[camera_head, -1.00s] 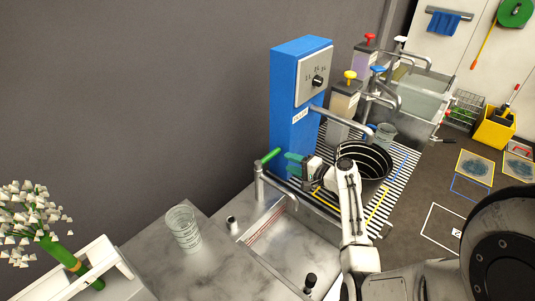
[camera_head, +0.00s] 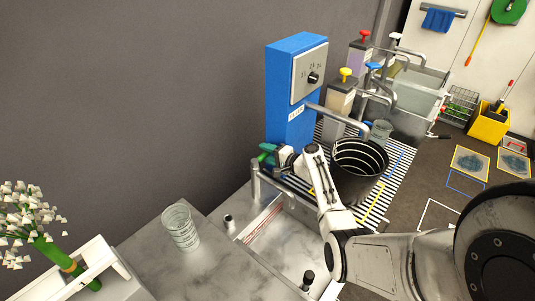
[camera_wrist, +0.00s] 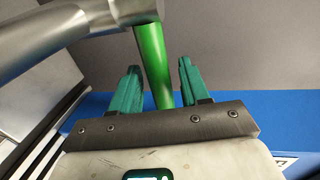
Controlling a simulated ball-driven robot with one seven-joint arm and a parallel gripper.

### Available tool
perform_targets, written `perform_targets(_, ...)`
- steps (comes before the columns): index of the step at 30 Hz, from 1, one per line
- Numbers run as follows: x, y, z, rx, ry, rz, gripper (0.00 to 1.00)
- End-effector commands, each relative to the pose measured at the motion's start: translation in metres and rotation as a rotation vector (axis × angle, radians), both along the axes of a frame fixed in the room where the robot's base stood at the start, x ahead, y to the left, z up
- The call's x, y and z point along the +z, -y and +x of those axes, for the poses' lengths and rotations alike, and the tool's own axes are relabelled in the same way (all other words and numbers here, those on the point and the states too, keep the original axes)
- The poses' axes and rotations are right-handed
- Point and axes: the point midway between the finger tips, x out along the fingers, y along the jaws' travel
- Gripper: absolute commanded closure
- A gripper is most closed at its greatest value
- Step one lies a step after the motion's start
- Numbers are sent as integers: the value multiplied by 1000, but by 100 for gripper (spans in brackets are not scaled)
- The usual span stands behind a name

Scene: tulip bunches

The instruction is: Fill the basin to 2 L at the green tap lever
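The green tap lever (camera_head: 266,152) sits on top of a grey metal tap (camera_head: 256,180) at the basin. In the wrist view the lever (camera_wrist: 152,62) stands between the two teal fingers of my gripper (camera_wrist: 160,85), with a gap on both sides. My gripper (camera_head: 277,153) is open around the lever and partly hides it in the head view. The basin (camera_head: 300,245) is a grey sunken sink with reddish lines on its left wall (camera_head: 262,222). I see no clear water surface in it. My arm hides part of its right side.
A blue dispenser (camera_head: 285,95) with a dial (camera_head: 313,78) stands behind the tap. A black bucket (camera_head: 358,165) stands on a striped grate right of my gripper. A clear measuring jug (camera_head: 180,228) stands on the marble counter. White tulips lie at the far left.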

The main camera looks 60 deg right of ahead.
Motion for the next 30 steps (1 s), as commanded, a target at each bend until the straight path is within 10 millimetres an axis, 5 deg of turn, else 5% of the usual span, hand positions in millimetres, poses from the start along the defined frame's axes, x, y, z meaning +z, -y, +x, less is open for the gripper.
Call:
perform_targets(14,0,0,0,0,0,0,99)
perform_targets(30,2,-5,-4,-74,-2,4,100)
